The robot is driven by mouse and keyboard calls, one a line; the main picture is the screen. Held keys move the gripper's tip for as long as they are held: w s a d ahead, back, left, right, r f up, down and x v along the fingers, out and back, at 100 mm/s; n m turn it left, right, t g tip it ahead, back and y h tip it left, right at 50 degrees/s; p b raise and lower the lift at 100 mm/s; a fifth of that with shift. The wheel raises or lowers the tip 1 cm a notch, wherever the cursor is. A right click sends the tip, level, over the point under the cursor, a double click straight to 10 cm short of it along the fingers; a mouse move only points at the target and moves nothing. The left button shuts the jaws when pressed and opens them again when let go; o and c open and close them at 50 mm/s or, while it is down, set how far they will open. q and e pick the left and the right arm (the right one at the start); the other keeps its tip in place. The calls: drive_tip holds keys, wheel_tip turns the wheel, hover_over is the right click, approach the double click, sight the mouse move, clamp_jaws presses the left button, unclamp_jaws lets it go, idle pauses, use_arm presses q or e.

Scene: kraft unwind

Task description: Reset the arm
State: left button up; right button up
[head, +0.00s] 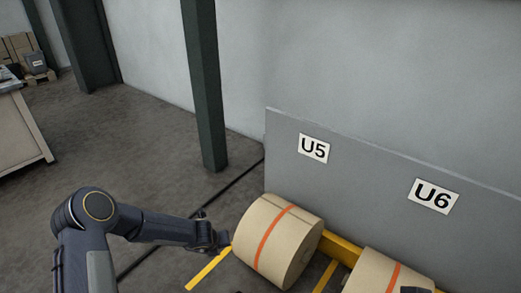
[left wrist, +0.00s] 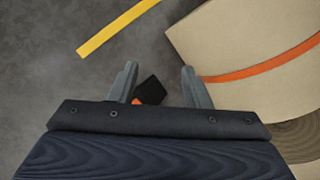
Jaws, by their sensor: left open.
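My left arm reaches in from the left in the head view, and its gripper (head: 226,240) is close to the left side of a brown kraft paper roll (head: 262,235) with an orange band. In the left wrist view the gripper (left wrist: 159,72) has its two fingers apart. The roll (left wrist: 240,45) lies beyond and to the right of the fingers, partly behind the right one. A small black object with an orange part (left wrist: 150,90) shows between the fingers; I cannot tell what it is. My right gripper cannot be made out.
A second banded roll (head: 372,275) is cut off at the bottom right. A dark post (head: 203,90) rises at the centre. A bench (head: 22,135) is at left. Floor between is clear.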

use_arm(q)
wheel_tip(320, 180, up, 20)
drive_tip(key=a+m+t+h, duration=0.1)
drive_tip(key=m+t+h, duration=0.15)
drive_tip(key=m, duration=0.85)
drive_tip(key=s+r+m+h, duration=0.2)
drive_tip(key=s+r+m, duration=0.8)
drive_tip(key=r+m, duration=0.1)
drive_tip(key=s+a+m+g+y, duration=0.1)
drive_tip(key=s+a+m, duration=0.1)
drive_tip(key=s+m, duration=0.75)
drive_tip(key=s+a+m+g+y, duration=0.15)
drive_tip(key=s+m, duration=0.35)
drive_tip(key=s, duration=1)
wheel_tip(320, 180, up, 36)
drive_tip(key=a+p, duration=0.1)
drive_tip(key=p, duration=3.6)
drive_tip(key=shift+s+h, duration=0.15)
drive_tip(key=shift+h, duration=0.15)
drive_tip(key=shift+m, duration=0.25)
